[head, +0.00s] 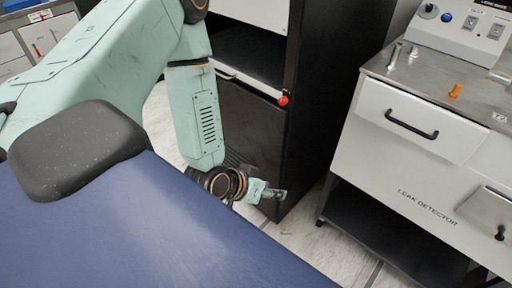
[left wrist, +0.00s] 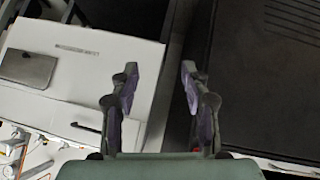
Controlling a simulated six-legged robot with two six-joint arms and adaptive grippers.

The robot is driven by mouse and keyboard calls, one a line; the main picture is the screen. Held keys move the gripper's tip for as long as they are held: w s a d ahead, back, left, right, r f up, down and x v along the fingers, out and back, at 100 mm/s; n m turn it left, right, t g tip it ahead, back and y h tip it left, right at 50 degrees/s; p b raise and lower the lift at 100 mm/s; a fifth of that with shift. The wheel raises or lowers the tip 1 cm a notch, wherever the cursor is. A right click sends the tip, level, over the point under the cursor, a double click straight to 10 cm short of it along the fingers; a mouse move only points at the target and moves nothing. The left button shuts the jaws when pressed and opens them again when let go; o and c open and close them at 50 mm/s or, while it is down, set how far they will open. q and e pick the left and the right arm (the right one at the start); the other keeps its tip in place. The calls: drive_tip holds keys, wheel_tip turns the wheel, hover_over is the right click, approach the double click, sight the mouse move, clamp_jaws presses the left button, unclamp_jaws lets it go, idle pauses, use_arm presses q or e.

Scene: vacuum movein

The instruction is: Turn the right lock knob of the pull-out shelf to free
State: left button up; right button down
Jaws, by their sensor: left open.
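A red knob (head: 283,100) sits at the right end of the front edge of a pull-out shelf (head: 245,83) in a dark cabinet. Which way the knob is turned cannot be told. The left end of the shelf is partly hidden by my left arm. My left gripper (head: 274,193) is low in front of the cabinet's lower panel, well below the knob and apart from it. In the left wrist view its two fingers (left wrist: 158,82) are spread, with nothing between them. My right gripper is not in view.
A white leak detector cart (head: 435,165) stands to the right of the dark cabinet (head: 325,90), with a floor gap between them. The cart also shows in the left wrist view (left wrist: 85,75). Open floor (head: 315,235) lies in front. A blue padded surface (head: 130,235) fills the lower left.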

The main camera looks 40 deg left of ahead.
use_arm(q)
drive_tip(key=s+d+f+g+p, duration=0.2)
drive_tip(key=s+g, duration=0.1)
drive_tip(key=s, duration=0.5)
drive_tip(key=shift+g+y, duration=0.3)
drive_tip(key=shift+s, duration=0.1)
drive_tip(key=s+f+g+y, duration=0.2)
drive_tip(key=s+g, duration=0.2)
drive_tip(key=s, duration=0.9)
drive_tip(key=shift+s+f+g, duration=0.2)
drive_tip(key=shift+s+g, duration=0.1)
drive_tip(key=shift+g, duration=0.1)
